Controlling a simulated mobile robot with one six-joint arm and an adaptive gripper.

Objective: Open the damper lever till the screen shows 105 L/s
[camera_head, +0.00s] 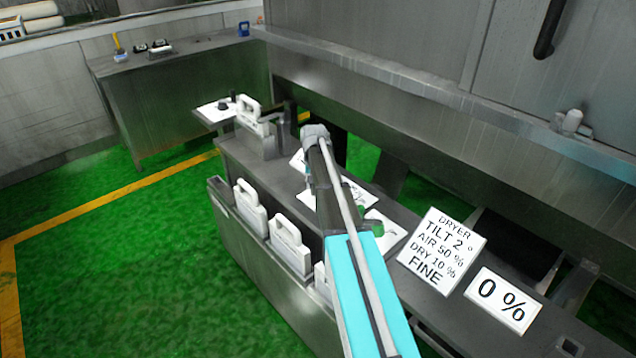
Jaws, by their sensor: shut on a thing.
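My arm (366,290) reaches up from the bottom edge, over the grey bench, and ends in a grey joint (315,133). My gripper and what it is on are hidden from this view. I cannot make out a damper lever. A white sign (435,252) on the bench reads DRYER, TILT 2°, AIR 50 %, DRY 10 %, FINE. A white screen (502,301) beside it shows 0 %. No L/s figure is legible in this view.
White handled blocks (290,243) stand in a metal bin (270,280) along the bench front. Another white block (251,117) stands at the bench's far end beside a dark upright part (270,143). The green floor (120,260) at left is clear. A steel machine wall (430,100) bounds the right.

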